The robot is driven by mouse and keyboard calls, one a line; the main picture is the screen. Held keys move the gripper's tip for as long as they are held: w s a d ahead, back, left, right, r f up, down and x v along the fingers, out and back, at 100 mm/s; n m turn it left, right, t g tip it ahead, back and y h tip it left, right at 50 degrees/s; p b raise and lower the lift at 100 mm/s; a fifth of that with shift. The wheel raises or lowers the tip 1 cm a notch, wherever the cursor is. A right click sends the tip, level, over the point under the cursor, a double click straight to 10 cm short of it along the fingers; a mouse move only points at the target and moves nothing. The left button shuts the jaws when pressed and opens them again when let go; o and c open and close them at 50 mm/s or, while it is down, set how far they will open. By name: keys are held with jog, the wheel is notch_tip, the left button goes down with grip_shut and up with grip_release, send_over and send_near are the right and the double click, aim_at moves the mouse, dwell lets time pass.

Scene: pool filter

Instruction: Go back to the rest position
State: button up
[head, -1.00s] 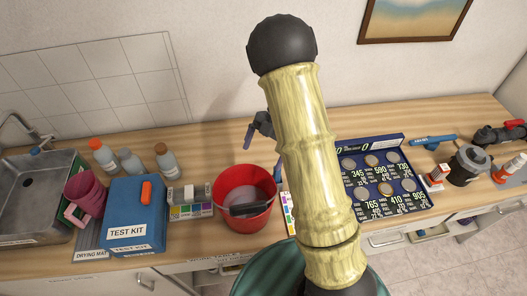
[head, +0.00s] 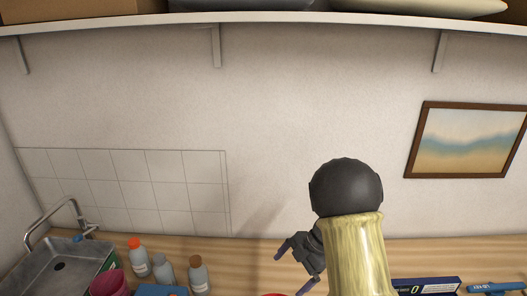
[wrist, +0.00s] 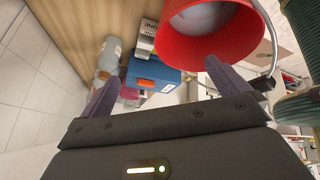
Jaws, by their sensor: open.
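My gripper (head: 297,264) is above the wooden counter in the head view, partly hidden behind my arm. Its two purple-grey fingers are spread apart. In the wrist view my gripper (wrist: 158,82) is open with nothing between its fingers. A red bucket (wrist: 190,50) is close beyond the right finger in that view, with the finger overlapping its rim. Only a sliver of the red bucket (head: 273,294) shows at the bottom of the head view.
A sink (head: 62,262) is at the left, with several bottles (head: 163,270) beside it. The blue test kit (wrist: 150,70) stands near the bucket. A coin display box (head: 425,286) is at the right. A shelf (head: 300,18) runs along the wall above, near a framed picture (head: 465,140).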

jog(key=w+r+m+t, duration=0.5)
jog(key=w+m+t, duration=0.1)
jog(key=t, duration=0.1)
jog(key=s+d+r+m+t+h+b, duration=0.1)
jog(key=d+r+m+t+h, duration=0.1)
jog(key=d+m+h, duration=0.4)
jog(key=s+f+m+g, duration=0.1)
jog(key=s+m+g, duration=0.1)
jog(key=s+m, duration=0.4)
jog(key=s+d+f+m+g+b, duration=0.1)
jog(key=s+m, duration=0.5)
jog(key=s, duration=0.9)
jog(key=shift+f+g+h, duration=0.3)
jog(key=shift+f+g, duration=0.25)
jog(key=shift+g, duration=0.65)
